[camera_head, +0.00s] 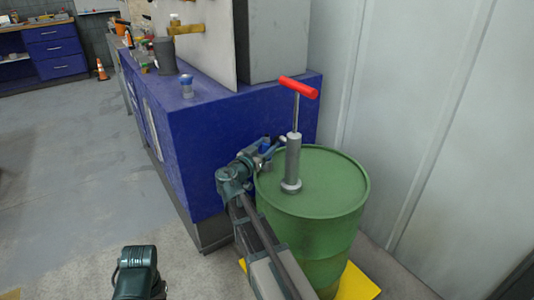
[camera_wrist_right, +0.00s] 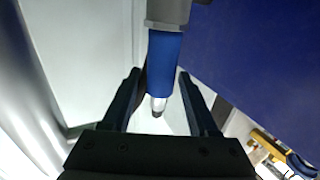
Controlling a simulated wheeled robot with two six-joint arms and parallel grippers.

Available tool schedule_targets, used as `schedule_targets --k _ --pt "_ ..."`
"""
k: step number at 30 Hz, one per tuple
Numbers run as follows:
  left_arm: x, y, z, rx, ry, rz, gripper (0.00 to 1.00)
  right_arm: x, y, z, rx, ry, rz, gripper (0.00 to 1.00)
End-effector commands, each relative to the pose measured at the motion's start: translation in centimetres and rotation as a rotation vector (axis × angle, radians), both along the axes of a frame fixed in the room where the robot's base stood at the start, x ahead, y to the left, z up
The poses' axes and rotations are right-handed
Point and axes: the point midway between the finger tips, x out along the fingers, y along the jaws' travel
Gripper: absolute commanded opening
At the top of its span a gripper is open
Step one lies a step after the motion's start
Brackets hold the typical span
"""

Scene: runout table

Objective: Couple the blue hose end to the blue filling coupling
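The blue hose end (camera_wrist_right: 164,62), a blue sleeve with a silver tip, shows in the wrist view, joined to a grey part at the top. The fingers of my right gripper (camera_wrist_right: 160,82) stand on either side of it; whether they press on it is unclear. My left gripper is not seen.
A hand pump (camera_head: 292,160) with a red handle stands on the green drum (camera_head: 335,190), close right of my right gripper. The blue bench (camera_head: 225,125) is behind and left. A grey wall is on the right.

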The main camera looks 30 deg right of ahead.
Motion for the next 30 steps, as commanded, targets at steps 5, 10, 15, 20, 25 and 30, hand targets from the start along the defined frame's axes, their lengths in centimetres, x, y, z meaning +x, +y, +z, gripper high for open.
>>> schedule_targets --k 5,10,15,20,25,30 --pt "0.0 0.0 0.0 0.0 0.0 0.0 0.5 0.0 0.0 0.0 0.0 0.0 0.0 0.25" --pt "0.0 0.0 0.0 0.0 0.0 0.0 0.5 0.0 0.0 0.0 0.0 0.0 0.0 0.0" --pt "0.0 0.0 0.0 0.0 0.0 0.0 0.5 0.0 0.0 0.0 0.0 0.0 0.0 0.0" --pt "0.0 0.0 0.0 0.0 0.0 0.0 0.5 0.0 0.0 0.0 -0.001 -0.001 0.0 0.0" --pt "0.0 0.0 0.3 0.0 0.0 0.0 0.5 0.0 0.0 0.3 -0.001 -0.001 0.0 0.0" --pt "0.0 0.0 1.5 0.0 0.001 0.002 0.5 0.0 0.0 1.6 -0.001 0.0 0.0 0.0"
